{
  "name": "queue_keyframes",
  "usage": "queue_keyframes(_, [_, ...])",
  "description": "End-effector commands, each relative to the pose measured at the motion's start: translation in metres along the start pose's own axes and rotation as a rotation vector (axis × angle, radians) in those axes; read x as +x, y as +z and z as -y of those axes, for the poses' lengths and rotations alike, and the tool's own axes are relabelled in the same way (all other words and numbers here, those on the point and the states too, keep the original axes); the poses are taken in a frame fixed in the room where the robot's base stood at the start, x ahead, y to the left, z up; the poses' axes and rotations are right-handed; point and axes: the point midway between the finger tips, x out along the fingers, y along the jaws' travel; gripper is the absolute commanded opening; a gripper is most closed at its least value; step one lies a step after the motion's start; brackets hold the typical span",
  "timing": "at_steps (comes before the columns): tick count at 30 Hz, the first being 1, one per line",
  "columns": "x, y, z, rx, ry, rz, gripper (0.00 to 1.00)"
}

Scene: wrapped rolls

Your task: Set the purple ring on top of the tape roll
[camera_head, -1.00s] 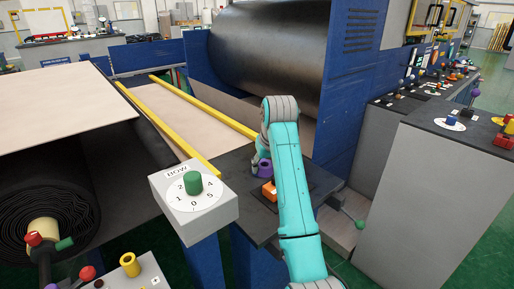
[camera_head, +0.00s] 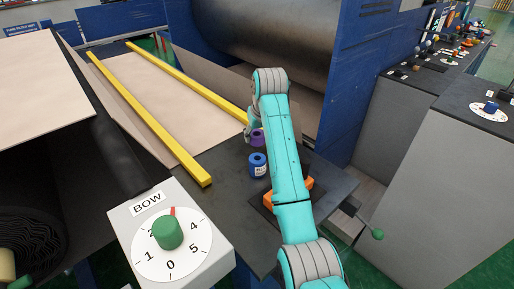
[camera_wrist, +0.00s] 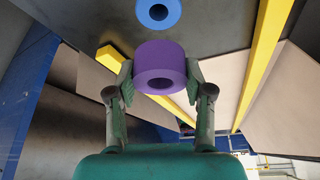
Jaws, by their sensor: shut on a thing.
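The purple ring (camera_head: 257,139) is in my gripper, above the dark table; in the wrist view the ring (camera_wrist: 158,53) sits between both fingers, its hole facing the camera. My gripper (camera_wrist: 160,82) is shut on its sides. In the head view my arm hides most of the gripper. A blue roll with a white label (camera_head: 257,167), which looks like the tape roll, stands upright on the dark table, just nearer the head camera than the ring. In the wrist view the blue roll (camera_wrist: 141,16) shows at the top edge, apart from the ring.
An orange object (camera_head: 304,187) lies on the dark table (camera_head: 222,185), partly behind my arm. Yellow rails (camera_head: 150,122) run at the left. A dial box marked BOW (camera_head: 215,243) stands at the front. A big dark roller (camera_head: 265,40) is behind.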

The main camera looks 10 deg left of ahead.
Motion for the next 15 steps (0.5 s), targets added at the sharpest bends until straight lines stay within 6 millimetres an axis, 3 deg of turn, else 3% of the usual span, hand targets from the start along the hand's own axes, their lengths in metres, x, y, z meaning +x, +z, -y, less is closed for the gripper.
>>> queue_keyframes(15, [0.051, 0.021, 0.000, 0.000, 0.000, -0.002, 0.11])
